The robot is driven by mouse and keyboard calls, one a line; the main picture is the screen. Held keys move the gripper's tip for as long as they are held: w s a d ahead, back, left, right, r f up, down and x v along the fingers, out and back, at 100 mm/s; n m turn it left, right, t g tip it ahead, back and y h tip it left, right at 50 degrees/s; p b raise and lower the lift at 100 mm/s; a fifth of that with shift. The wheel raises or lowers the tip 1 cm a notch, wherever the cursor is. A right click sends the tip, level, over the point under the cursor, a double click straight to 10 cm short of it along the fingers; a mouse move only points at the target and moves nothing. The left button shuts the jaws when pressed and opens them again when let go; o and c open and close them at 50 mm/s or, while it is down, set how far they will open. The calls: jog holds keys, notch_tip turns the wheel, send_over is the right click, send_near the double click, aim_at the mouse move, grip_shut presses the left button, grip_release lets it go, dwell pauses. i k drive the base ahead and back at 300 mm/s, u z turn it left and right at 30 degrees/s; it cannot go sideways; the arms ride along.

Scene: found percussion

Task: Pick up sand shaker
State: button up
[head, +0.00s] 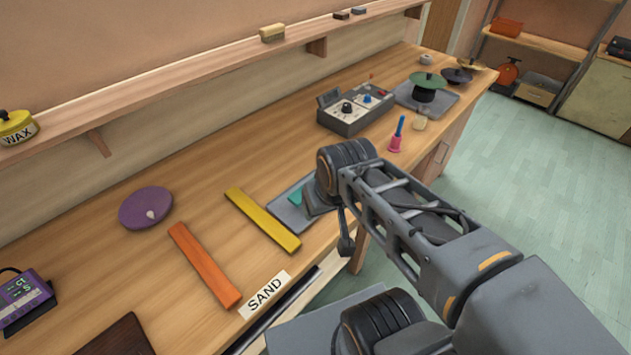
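No object can be clearly identified as the sand shaker. A white label reading SAND (265,294) is at the bench's front edge. Beyond it to the right, a grey tray (284,211) lies on the bench, partly hidden by my arm. A small part of a teal object (296,197) shows on that tray; the rest is hidden. My arm reaches from the lower right to above the tray's right side. My gripper (346,240) seems to point down past the bench's front edge, a dark shape mostly hidden by the wrist. Its opening cannot be made out.
A yellow bar (262,221) and an orange bar (203,265) lie left of the tray. A purple disc (146,208) lies farther left. A control box (355,108) and a pink bell with blue handle (397,134) stand beyond my arm. A wall shelf (180,78) runs above the bench.

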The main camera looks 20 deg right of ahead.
aim_at(422, 114)
jog(key=z, duration=1.35)
